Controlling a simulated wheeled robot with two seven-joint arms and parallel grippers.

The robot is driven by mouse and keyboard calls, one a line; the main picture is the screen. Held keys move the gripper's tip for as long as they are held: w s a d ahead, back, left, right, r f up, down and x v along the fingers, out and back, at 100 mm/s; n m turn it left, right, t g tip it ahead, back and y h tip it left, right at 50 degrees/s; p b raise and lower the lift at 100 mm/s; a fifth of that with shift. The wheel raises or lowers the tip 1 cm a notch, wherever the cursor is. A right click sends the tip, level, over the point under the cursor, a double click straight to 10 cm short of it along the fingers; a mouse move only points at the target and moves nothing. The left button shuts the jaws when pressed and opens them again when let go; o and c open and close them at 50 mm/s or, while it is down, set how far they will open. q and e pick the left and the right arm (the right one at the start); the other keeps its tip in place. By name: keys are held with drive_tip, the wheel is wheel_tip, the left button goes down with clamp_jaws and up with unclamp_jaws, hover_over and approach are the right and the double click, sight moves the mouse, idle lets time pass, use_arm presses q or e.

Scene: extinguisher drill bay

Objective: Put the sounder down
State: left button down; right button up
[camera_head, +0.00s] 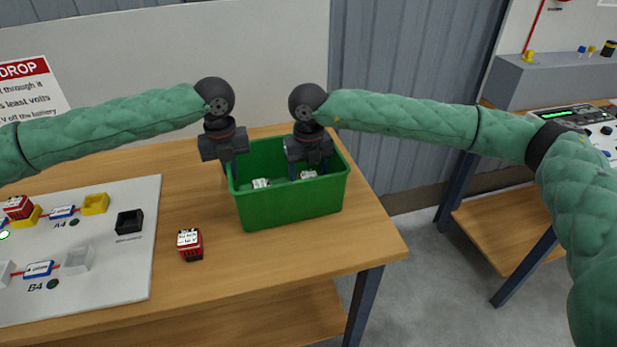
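I cannot pick out the sounder for certain. A small red and black block with a white label (190,243) stands on the wooden table, left of the green bin (292,208), with no gripper near it. My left gripper (232,171) points down at the bin's left rim; its fingers are partly hidden and their gap is unclear. My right gripper (310,172) points down into the bin's back right part, its fingers apart. A white-labelled item (308,175) shows between or below them. Another white-labelled item (261,184) lies in the bin's left part.
A pale circuit board (120,262) lies on the table (215,290) at left, with a red block (18,207), a yellow holder (95,204) and a black holder (130,222). Bare table lies in front of the bin. A second bench (520,225) stands at right.

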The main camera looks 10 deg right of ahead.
sight(308, 175)
wheel_tip(308, 175, up, 10)
drive_tip(key=shift+r, duration=0.15)
idle(0.5)
use_arm(q)
drive_tip(key=c, duration=1.6)
unclamp_jaws()
drive_tip(key=shift+o, duration=0.2)
